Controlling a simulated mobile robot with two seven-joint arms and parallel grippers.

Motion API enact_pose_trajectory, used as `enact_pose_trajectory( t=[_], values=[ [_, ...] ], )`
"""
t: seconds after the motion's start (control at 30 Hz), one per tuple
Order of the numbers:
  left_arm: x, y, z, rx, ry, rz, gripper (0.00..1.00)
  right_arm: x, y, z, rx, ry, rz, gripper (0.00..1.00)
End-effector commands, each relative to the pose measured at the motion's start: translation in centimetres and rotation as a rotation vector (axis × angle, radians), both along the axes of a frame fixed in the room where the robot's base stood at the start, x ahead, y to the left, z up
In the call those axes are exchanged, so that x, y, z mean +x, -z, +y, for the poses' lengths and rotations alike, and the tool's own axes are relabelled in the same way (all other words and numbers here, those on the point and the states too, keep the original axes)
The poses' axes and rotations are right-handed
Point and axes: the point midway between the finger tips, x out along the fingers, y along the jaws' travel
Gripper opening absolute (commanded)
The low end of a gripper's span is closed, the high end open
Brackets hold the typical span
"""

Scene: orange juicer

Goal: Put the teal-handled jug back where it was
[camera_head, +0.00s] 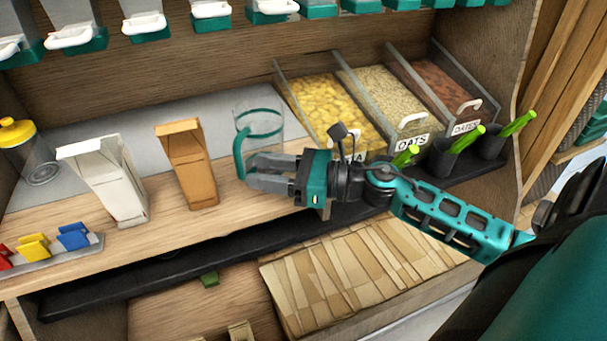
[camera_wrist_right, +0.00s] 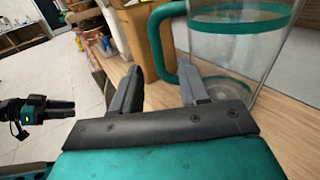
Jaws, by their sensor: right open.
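The clear jug with the teal handle and teal band (camera_head: 275,128) stands upright on the wooden counter, its handle towards the left. It also shows close up in the right wrist view (camera_wrist_right: 238,45). My right gripper (camera_head: 248,172) is open at the jug's handle, partly covering the jug's lower part. In the wrist view its two fingers (camera_wrist_right: 160,88) are spread, with the lower handle between them in the picture; I see no grip on it. What looks like my left gripper (camera_wrist_right: 60,108) shows small at the left of the wrist view; its opening is unclear.
An orange-brown carton (camera_head: 188,165) and a white carton (camera_head: 108,180) stand left of the jug. Bins of dry food (camera_head: 325,105) stand behind and right. Dark cups with green handles (camera_head: 455,155) are at the right. A slatted wooden board (camera_head: 345,275) lies below the counter.

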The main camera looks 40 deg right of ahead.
Motion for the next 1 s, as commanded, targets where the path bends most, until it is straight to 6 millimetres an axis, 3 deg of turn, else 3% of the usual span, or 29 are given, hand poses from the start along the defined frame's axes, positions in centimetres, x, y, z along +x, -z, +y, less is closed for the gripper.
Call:
enact_pose_trajectory(
  t=[0.4,1.0],
  values=[
    [0.2,-0.6,-0.1,-0.005,0.002,-0.012,0.43,-4.7,0.0,-4.2,0.001,0.001,0.001,0.44],
    [0.1,-0.3,-0.2,-0.004,0.003,-0.004,0.43,-5.4,-0.1,-4.9,0.000,-0.001,-0.001,0.44]
  ],
)
